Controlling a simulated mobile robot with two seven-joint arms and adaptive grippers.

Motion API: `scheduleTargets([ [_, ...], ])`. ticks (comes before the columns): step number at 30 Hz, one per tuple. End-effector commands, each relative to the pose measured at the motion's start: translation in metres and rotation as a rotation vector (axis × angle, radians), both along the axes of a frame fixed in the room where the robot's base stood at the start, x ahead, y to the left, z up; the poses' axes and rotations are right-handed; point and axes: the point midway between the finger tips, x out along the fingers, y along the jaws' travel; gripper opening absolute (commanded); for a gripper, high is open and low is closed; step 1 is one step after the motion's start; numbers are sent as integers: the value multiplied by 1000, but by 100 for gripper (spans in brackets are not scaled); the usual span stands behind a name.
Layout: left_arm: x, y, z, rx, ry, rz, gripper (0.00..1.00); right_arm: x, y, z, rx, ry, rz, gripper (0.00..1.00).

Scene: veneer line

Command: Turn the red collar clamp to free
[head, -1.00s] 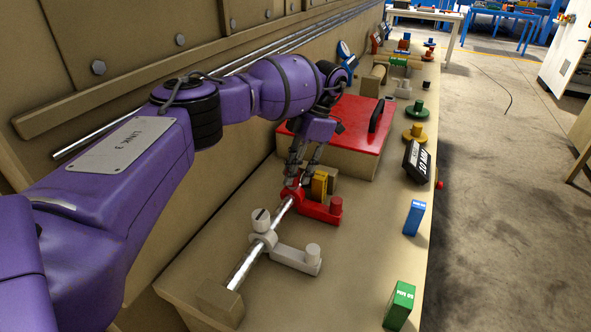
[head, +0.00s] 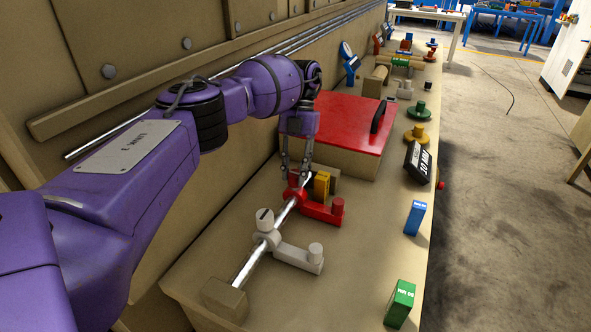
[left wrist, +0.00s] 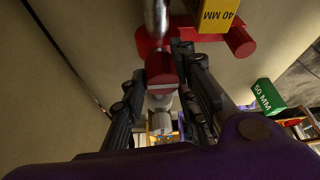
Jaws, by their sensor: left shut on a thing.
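The red collar (head: 321,210) sits on a steel rod (head: 250,263), with its arm and upright red peg reaching to the right. It also shows in the left wrist view (left wrist: 238,41). Its red clamp knob (left wrist: 161,68) lies between the fingers of my left gripper (left wrist: 165,88). My left gripper (head: 296,178) comes down from above and is shut on this knob. The fingers hide part of the knob in the head view. My right gripper is in neither view.
A white collar (head: 297,257) with a white knob sits nearer on the same rod. A yellow 40 mm block (head: 321,184) stands just behind the red collar. Blue (head: 415,218) and green (head: 399,304) blocks stand along the right bench edge. A red-topped box (head: 345,125) lies beyond.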

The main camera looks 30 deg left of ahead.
Motion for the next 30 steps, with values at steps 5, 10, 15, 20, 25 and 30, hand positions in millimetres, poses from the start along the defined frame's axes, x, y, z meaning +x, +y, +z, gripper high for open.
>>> scheduleTargets([
  [5,-1,6,2,10,0,48,1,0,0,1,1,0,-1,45],
  [10,-1,6,1,10,1,60,1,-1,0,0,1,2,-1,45],
  [15,-1,6,0,9,1,59,1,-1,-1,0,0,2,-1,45],
  [20,-1,6,0,9,1,59,29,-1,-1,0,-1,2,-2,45],
  [25,-1,5,0,7,1,56,42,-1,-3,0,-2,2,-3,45],
  [30,-1,3,0,4,0,54,42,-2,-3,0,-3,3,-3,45],
])
